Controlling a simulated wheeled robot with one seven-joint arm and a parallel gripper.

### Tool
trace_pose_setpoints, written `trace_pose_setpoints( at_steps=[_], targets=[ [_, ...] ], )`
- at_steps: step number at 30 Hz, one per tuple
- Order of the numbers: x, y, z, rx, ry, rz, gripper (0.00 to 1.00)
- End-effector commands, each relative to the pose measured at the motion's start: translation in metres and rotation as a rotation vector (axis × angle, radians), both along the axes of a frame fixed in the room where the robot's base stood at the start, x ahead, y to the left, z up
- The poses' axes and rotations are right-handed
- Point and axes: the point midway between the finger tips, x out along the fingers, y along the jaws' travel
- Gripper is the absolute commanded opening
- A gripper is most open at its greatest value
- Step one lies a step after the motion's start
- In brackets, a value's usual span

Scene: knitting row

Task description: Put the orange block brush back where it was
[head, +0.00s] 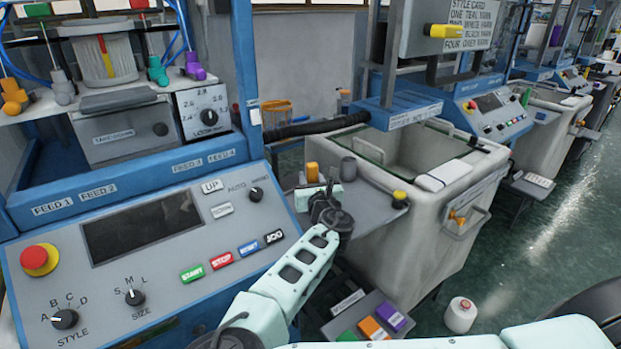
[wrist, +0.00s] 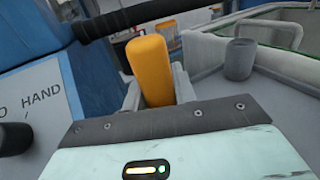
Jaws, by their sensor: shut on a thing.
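The orange block brush (wrist: 151,68) stands upright between the two pale fingers of my gripper (wrist: 158,88) in the wrist view. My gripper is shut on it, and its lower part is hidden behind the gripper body. In the head view the brush (head: 312,172) shows as a small orange block just beyond my gripper (head: 314,186), over the left part of the grey side shelf (head: 375,209). I cannot tell whether its base touches the shelf.
A dark grey cup (head: 348,169) stands right of the brush; it also shows in the wrist view (wrist: 240,60). A yellow-topped dark item (head: 399,198) is at the shelf's right edge. The control panel (head: 145,235) is left, a large pale bin (head: 400,245) right.

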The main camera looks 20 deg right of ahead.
Motion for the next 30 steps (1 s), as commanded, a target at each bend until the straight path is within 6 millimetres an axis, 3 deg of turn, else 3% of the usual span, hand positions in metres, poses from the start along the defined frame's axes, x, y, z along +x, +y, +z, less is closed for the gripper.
trace_pose_setpoints(
  at_steps=[6,7,9,20,25,30],
  targets=[
    [0.000,0.000,-0.002,0.000,-0.001,0.000,0.04],
    [0.000,0.000,-0.002,0.000,-0.001,0.000,0.30],
    [0.000,0.000,-0.001,0.001,-0.001,0.000,0.49],
    [0.000,0.000,0.003,0.001,-0.001,0.000,0.49],
    [-0.024,0.003,-0.001,0.001,-0.001,0.001,0.49],
    [-0.062,0.006,-0.002,0.000,-0.001,0.001,0.49]
  ],
)
